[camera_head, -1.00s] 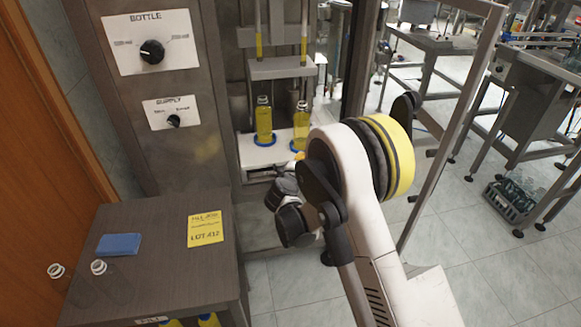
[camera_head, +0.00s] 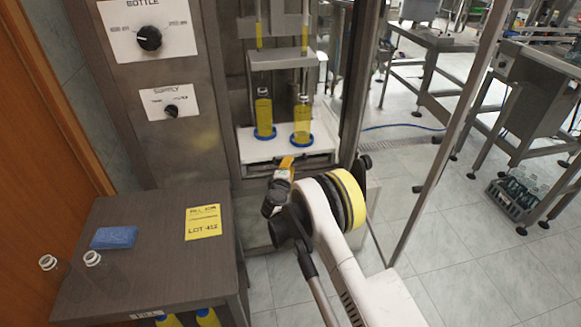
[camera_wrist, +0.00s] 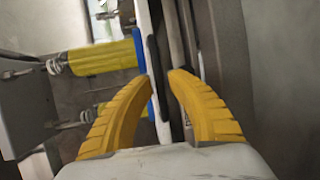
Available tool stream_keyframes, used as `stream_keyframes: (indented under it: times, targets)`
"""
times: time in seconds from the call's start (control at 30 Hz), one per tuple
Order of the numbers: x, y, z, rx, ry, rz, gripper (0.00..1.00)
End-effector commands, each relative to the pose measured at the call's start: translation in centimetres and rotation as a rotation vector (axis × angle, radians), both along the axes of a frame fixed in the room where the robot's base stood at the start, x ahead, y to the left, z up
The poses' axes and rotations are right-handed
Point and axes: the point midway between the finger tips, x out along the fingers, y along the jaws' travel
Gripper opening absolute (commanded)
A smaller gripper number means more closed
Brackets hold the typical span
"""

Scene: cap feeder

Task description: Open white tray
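The white tray (camera_head: 260,150) is in the machine bay, with two yellow-filled bottles (camera_head: 264,118) standing on blue rings on it. My gripper (camera_head: 286,163) is at the tray's front edge, seen from above and behind in the head view. In the wrist view, the two yellow fingers (camera_wrist: 162,76) are apart, with a gap between their tips. The tray (camera_wrist: 163,130) shows edge-on, with a dark strip (camera_wrist: 152,62) on its front near the tips. Whether the fingers touch the tray or strip is unclear.
A dark cabinet (camera_head: 130,250) at the lower left holds clear bottles, a blue sponge (camera_head: 114,237) and a yellow note (camera_head: 203,222). A machine post stands right of the bay. Open tiled floor lies right of my arm.

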Motion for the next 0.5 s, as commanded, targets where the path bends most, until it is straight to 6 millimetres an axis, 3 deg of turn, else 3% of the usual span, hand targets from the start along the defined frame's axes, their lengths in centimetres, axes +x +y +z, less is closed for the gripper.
stream_keyframes:
  times: [0.13, 0.4, 0.5]
  targets:
    - [1.05, -0.19, -0.21, 0.000, 0.000, -0.001, 0.20]
    - [1.21, -0.20, -0.12, 0.000, 0.000, -0.001, 0.20]
    - [1.20, -0.20, -0.12, 0.000, 0.000, -0.001, 0.00]
